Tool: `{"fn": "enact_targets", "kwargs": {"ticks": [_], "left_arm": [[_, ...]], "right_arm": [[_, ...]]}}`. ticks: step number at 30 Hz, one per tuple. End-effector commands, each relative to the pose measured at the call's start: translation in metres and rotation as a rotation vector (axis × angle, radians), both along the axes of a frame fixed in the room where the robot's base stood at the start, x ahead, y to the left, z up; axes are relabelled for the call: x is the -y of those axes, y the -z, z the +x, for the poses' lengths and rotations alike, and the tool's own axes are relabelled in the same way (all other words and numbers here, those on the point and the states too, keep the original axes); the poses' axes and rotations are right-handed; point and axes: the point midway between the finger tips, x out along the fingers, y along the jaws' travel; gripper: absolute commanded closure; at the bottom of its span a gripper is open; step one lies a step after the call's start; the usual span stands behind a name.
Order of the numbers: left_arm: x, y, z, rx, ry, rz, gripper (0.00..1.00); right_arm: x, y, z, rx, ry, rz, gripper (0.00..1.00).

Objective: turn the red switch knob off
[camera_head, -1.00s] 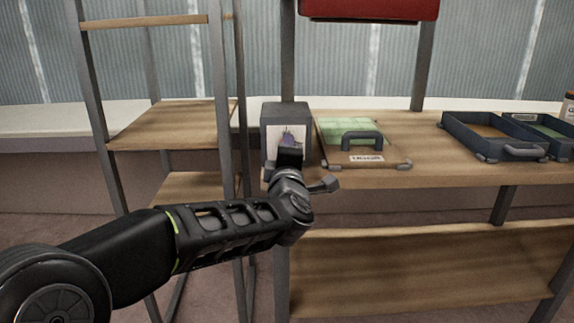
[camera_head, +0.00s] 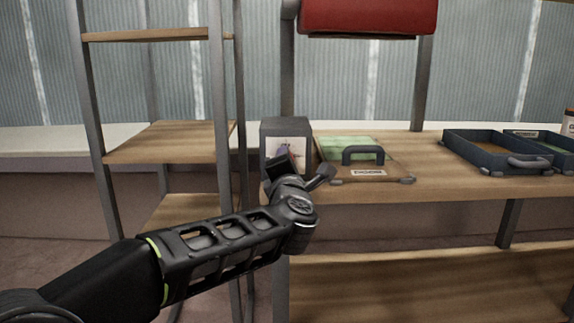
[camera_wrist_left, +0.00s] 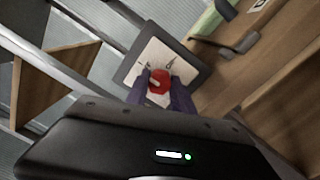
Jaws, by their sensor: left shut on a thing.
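The red switch knob (camera_wrist_left: 158,80) sits on the pale front plate (camera_wrist_left: 154,56) of a dark grey box; it shows in the left wrist view. My left gripper (camera_wrist_left: 158,86) has its two purple fingers on either side of the knob and is shut on it. The wrist view is tilted, so the plate looks rotated. In the head view the grey switch box (camera_head: 285,129) stands at the left end of the workbench, and my left gripper (camera_head: 284,154) is in front of its face. The knob is hidden there. My right gripper is not in view.
Blue trays (camera_head: 478,152) stand farther right. A shelf rack (camera_head: 226,200) stands close on the left. A red roll (camera_head: 368,16) hangs above the bench.

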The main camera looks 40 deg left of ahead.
Motion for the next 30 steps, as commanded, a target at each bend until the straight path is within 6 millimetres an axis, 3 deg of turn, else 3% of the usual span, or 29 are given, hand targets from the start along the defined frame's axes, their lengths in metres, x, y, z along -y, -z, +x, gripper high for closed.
{"fn": "enact_targets", "kwargs": {"ticks": [6,7,15,25,30], "left_arm": [[0.000,0.001,0.000,0.000,-0.001,-0.003,1.00],[0.000,0.001,0.000,0.000,-0.001,-0.003,0.71],[0.000,0.000,0.000,0.000,-0.001,0.000,0.50],[0.002,-0.001,-0.003,0.000,0.000,0.000,0.50],[0.014,-0.001,-0.019,0.000,0.001,0.001,0.50]], "right_arm": [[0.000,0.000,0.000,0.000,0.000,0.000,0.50],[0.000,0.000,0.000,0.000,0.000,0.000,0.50],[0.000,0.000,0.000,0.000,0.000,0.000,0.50],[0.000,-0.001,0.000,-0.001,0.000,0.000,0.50],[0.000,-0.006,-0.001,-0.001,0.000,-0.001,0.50]]}}
